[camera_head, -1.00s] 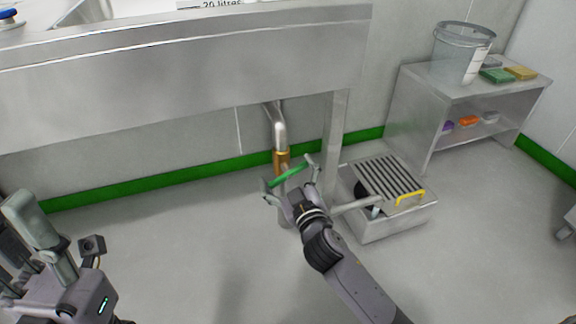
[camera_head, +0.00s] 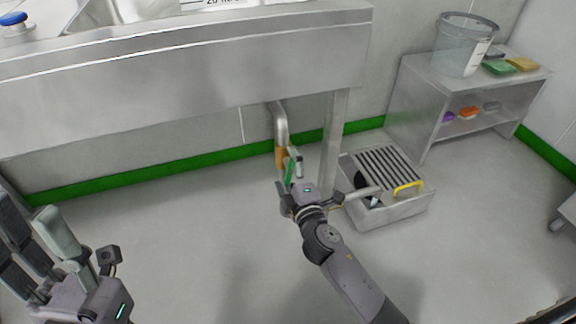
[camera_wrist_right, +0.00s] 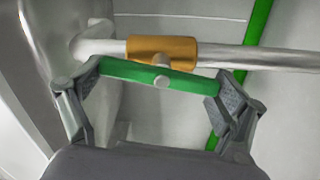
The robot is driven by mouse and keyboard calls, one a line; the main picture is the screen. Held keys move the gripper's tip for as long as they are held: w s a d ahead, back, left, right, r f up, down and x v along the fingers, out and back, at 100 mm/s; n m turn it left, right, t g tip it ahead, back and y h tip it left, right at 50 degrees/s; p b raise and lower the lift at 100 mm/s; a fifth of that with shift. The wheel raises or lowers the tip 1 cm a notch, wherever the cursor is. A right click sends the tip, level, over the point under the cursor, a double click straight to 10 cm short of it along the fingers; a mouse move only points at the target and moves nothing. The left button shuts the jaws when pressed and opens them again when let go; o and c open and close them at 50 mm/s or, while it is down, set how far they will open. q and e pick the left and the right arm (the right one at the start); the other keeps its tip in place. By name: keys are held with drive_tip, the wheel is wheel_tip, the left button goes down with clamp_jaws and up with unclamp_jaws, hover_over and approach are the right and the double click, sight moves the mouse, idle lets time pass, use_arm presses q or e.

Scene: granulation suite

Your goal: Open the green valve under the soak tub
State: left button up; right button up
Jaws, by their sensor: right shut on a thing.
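The green valve handle (camera_head: 289,172) sits on a brass valve body (camera_head: 280,157) on the metal drain pipe (camera_head: 281,125) under the steel soak tub (camera_head: 190,85). My right gripper (camera_head: 291,178) is shut on the handle. In the right wrist view the green handle (camera_wrist_right: 165,77) spans between the two finger pads, one at each end, and lies nearly parallel to the pipe beside the brass body (camera_wrist_right: 180,49). My left gripper (camera_head: 42,240) is at the lower left, empty, its fingers apart, far from the valve.
A tub leg (camera_head: 334,130) stands just right of the valve. A low steel box with a slatted grate (camera_head: 385,212) and yellow handle is on the floor beside my right arm. A steel shelf (camera_head: 410,110) with a clear bucket (camera_head: 460,50) stands farther right. Floor between the grippers is clear.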

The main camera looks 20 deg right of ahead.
drive_tip(key=shift+n, duration=1.1)
drive_tip(key=shift+f, duration=0.1)
drive_tip(key=o, duration=0.8)
drive_tip(key=shift+o, duration=0.4)
drive_tip(key=s, duration=1.2)
drive_tip(key=shift+d, duration=0.15)
